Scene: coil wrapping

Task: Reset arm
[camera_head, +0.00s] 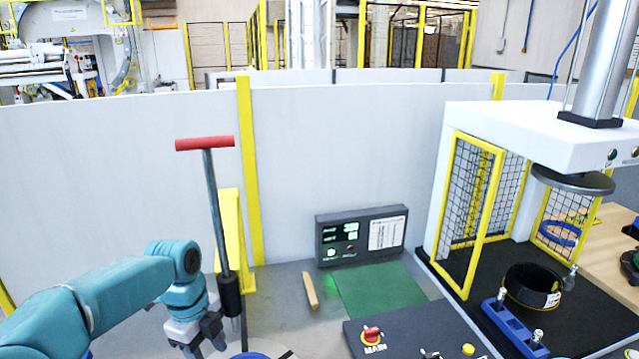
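My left arm comes in from the lower left and is teal. Its grey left gripper (205,343) points down near the bottom edge, with its two fingers apart and nothing seen between them. The gripper is just left of the lower part of a tall lever. This lever (216,200) has a grey rod, a red T-shaped handle on top and a black sleeve low down. I cannot tell whether the gripper touches the lever. The fingertips are close to the lower frame edge. My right arm and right gripper are not in view.
A yellow post (230,240) stands behind the lever. A wooden stick (310,291) and green mat (385,290) lie before a control box (361,236). A dark console (420,335) is at the front. On the right, a caged press (520,130) stands over a black coil (533,288).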

